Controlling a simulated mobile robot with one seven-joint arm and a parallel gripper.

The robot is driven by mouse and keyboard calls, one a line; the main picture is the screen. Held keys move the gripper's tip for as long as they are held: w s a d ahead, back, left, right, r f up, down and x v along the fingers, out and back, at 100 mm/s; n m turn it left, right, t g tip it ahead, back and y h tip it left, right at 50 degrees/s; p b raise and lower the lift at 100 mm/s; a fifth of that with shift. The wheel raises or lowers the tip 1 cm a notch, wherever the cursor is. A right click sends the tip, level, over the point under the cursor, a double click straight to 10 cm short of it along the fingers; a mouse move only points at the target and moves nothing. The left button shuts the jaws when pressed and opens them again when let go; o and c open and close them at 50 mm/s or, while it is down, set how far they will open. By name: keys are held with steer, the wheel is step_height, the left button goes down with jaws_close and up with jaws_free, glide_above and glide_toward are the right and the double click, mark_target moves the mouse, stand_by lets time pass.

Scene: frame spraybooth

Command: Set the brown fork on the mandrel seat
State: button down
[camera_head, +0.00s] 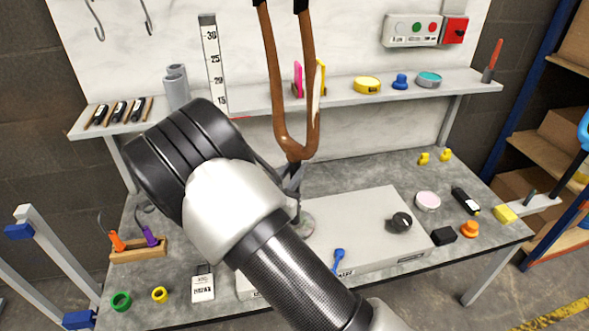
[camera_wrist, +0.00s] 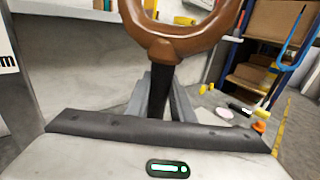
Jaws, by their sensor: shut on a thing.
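The brown fork (camera_head: 290,142) is upright, its two legs pointing up and its crown low. My gripper (camera_head: 294,178) is shut on the dark tube below the crown. In the wrist view the fork's glossy crown (camera_wrist: 178,42) rises above the grey fingers (camera_wrist: 165,98), with the dark tube between them. The fork is in the air over the bench, in front of the shelf. A small round part (camera_head: 307,224) on the pale box lies below my gripper, partly hidden by my arm. I cannot tell if it is the mandrel seat.
The pale box (camera_head: 350,215) bears a black knob (camera_head: 401,221) and a blue tool (camera_head: 339,259). A shelf (camera_head: 250,103) with tins and a ruler (camera_head: 213,65) stands behind the fork. Small items crowd the bench's right side; a wooden holder (camera_head: 139,251) stands left.

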steer(key=shift+f, duration=0.15)
steer(key=c, duration=1.5)
jaws_free()
steer(key=shift+o, duration=0.2)
steer(key=shift+f, duration=0.1)
steer(key=p+v, duration=0.2)
steer(key=v, duration=1.5)
steer(key=shift+s, duration=0.2)
steer(key=shift+a, duration=0.15)
